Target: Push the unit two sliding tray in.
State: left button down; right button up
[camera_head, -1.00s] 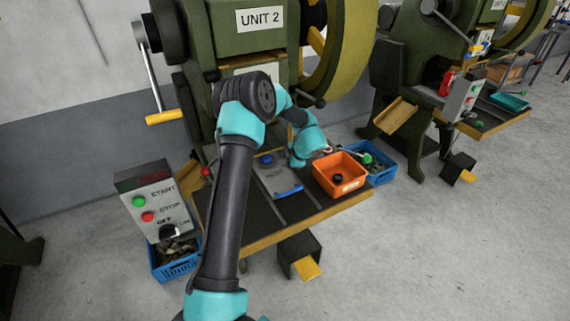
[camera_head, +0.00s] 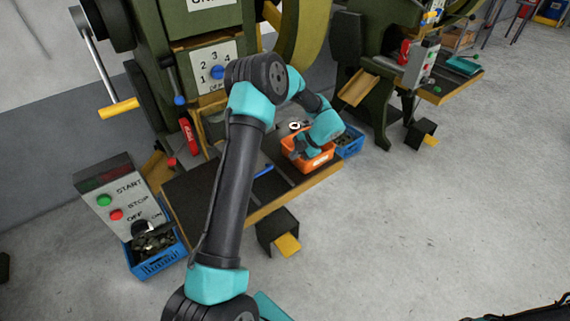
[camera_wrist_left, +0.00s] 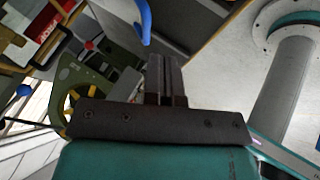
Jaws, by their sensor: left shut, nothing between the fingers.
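The unit two sliding tray (camera_head: 270,152) is a grey plate low on the press's dark bench, partly hidden behind my left arm. Its blue handle (camera_head: 264,171) shows just right of the forearm; the handle also shows at the top of the left wrist view (camera_wrist_left: 145,20). My left gripper (camera_head: 293,154) is beside the orange bin, to the right of the handle. In the left wrist view its fingers (camera_wrist_left: 166,75) are shut and empty, with the handle ahead and slightly left, apart from them. My right gripper is not in view.
The orange bin (camera_head: 312,163) stands close by my left wrist, with a blue crate (camera_head: 350,141) behind it. The START/STOP box (camera_head: 122,200) and another blue crate (camera_head: 158,256) stand at left. A black pedal box (camera_head: 276,229) is below the bench.

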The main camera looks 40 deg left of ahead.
pick_arm(q)
jog(key=x, duration=0.9)
jog(key=shift+s+a+f, duration=0.1)
jog(key=shift+a+f, duration=0.05)
jog(key=shift+f, duration=0.2)
